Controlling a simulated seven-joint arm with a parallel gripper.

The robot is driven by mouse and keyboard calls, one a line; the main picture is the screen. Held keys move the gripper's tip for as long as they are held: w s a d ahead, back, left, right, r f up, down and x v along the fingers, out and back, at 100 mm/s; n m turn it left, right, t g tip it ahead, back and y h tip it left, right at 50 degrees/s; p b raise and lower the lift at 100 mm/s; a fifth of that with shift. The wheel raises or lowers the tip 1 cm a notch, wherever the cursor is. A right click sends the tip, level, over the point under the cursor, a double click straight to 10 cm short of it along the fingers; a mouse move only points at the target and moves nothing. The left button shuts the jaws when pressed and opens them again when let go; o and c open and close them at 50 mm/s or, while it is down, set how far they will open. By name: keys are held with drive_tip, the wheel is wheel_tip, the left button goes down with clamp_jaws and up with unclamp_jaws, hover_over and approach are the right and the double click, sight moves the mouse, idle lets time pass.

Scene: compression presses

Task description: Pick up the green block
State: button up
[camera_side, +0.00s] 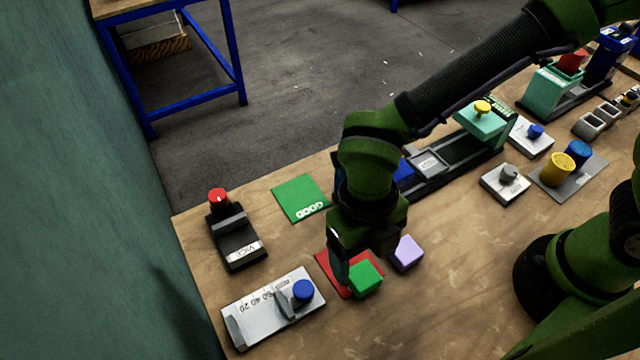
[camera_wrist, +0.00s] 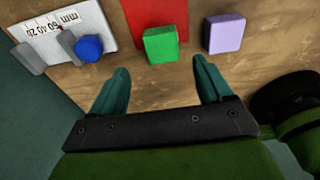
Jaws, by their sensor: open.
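The green block (camera_side: 365,280) sits on the front part of the red mat (camera_side: 327,262), which lies on the wooden table. In the wrist view the green block (camera_wrist: 160,45) lies ahead of the fingertips, between their lines and a little left of centre, apart from both. My gripper (camera_side: 352,262) is open and empty, with its fingers pointing down above and beside the block in the side view. In the wrist view my gripper (camera_wrist: 160,68) shows two teal fingers spread wide. The arm hides part of the red mat in the side view.
A lilac block (camera_side: 407,253) stands right of the green block. A grey measuring device with a blue knob (camera_side: 303,291) is at the left front. A black vice (camera_side: 236,238), a green GOOD mat (camera_side: 300,198) and presses (camera_side: 483,120) stand farther off. Bare table lies in front.

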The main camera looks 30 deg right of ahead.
sight(363, 274)
drive_tip(key=f, duration=0.6)
drive_tip(key=shift+s+d+f, duration=0.1)
drive_tip(key=shift+d+f, duration=0.1)
drive_tip(key=shift+f, duration=0.1)
drive_tip(key=c, duration=1.1)
